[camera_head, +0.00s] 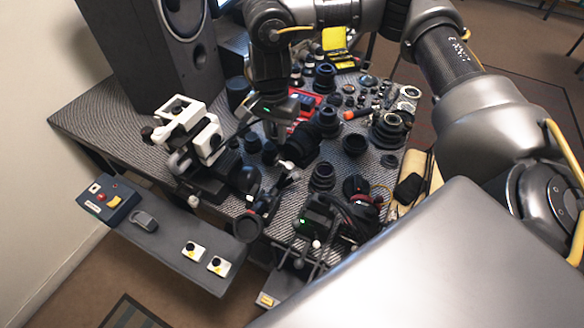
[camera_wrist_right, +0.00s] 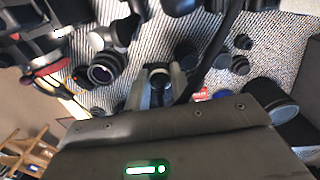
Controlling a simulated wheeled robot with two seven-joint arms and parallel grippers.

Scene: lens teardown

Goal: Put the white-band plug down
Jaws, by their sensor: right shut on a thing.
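My right gripper (camera_head: 275,130) points down over the crowded middle of the table in the head view. In the right wrist view, its two fingers (camera_wrist_right: 160,85) are closed around a small dark cylindrical plug (camera_wrist_right: 158,88). In the head view the plug is too small and covered to tell. Whether it touches the table cannot be told. My left gripper is not in view.
The patterned table (camera_head: 95,112) holds many dark lens parts. A white-topped instrument (camera_head: 200,135) stands left of the gripper, and a big speaker (camera_head: 150,50) behind. A red tray (camera_head: 304,104) lies just right of the gripper. Bare table shows at the left.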

